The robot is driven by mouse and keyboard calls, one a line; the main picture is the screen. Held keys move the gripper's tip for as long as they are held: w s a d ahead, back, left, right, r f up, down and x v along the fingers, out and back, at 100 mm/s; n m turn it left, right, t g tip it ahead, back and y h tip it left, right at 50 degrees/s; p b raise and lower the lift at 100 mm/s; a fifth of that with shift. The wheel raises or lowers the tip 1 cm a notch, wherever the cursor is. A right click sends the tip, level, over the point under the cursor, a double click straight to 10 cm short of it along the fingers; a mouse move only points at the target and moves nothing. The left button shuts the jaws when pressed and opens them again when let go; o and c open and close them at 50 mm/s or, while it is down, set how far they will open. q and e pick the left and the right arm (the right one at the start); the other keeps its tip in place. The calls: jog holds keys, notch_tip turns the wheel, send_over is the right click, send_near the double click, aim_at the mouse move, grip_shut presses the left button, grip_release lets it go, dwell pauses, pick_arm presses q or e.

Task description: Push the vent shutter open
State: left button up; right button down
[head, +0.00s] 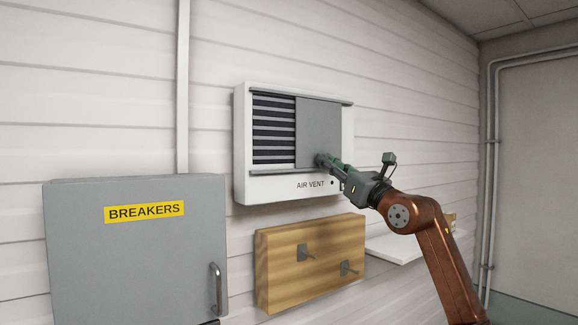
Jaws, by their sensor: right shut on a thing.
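The white air vent (240,150) is on the wall, with "AIR VENT" written on its lower edge. Its flat grey shutter (318,125) covers the right part of the opening. Dark slats (273,130) show uncovered on the left part. My right gripper (324,161) comes in from the right and is shut at the lower right part of the shutter. The fingers hide whatever part of the shutter they hold. My left gripper is not in view.
A grey breaker box (130,255) with a handle stands out at the lower left. A wooden board (285,270) with two hooks hangs below the vent. A white shelf (395,246) is at the lower right, behind my right arm. Pipes (492,150) run up the right wall.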

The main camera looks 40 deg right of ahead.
jog(key=d, duration=0.4)
jog(key=shift+s+r, duration=0.2)
jog(key=shift+s, duration=0.1)
jog(key=c, duration=2.3)
grip_release()
jog(key=o, duration=0.4)
jog(key=shift+d+f, duration=0.15)
jog(key=shift+d, duration=0.05)
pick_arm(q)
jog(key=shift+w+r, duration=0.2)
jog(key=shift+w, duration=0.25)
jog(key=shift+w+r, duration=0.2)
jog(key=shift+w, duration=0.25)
pick_arm(e)
jog(key=shift+v, duration=6)
